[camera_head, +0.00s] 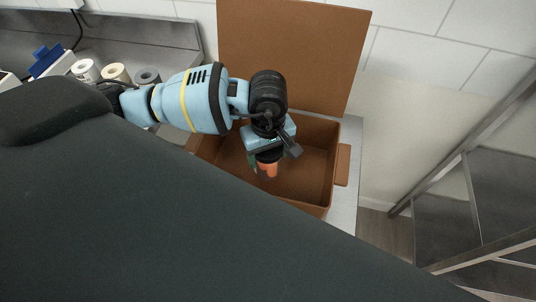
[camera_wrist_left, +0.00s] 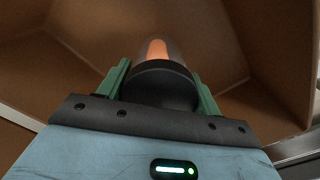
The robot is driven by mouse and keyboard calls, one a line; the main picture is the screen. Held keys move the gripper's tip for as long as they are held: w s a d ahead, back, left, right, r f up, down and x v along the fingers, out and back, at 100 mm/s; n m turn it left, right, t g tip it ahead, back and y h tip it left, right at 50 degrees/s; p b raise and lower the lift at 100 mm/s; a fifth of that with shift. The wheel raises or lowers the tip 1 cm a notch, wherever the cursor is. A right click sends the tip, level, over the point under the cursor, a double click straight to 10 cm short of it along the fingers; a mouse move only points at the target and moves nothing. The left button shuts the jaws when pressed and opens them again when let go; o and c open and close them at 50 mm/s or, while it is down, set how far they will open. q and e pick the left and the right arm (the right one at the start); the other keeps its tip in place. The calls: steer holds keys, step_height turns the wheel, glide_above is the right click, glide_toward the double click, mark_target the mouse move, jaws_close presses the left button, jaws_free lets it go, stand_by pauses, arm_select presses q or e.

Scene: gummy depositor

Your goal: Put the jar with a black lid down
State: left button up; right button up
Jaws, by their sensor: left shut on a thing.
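My left gripper (camera_head: 266,152) reaches down over an open brown box (camera_head: 342,165) in the head view. It is shut on the jar with a black lid (camera_head: 267,169), whose orange contents show below the fingers. In the left wrist view the two green fingers of the gripper (camera_wrist_left: 161,90) grip the black lid of the jar (camera_wrist_left: 160,84) from both sides. The clear jar body with something orange inside points away from the gripper, into the box. I cannot tell whether the jar touches the box floor. My right gripper is not in view.
The box's raised lid (camera_head: 295,50) stands up behind the gripper. Several rolls, one of them white (camera_head: 85,70), stand on a metal counter at the left. A metal rack (camera_head: 480,190) stands at the right. The visible box floor around the jar looks clear.

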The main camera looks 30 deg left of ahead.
arm_select(q)
steer(key=shift+f, duration=0.55)
steer(key=shift+f, duration=0.1)
steer(key=o, duration=1.4)
step_height(320, 180, up, 12)
steer(key=shift+r, duration=0.15)
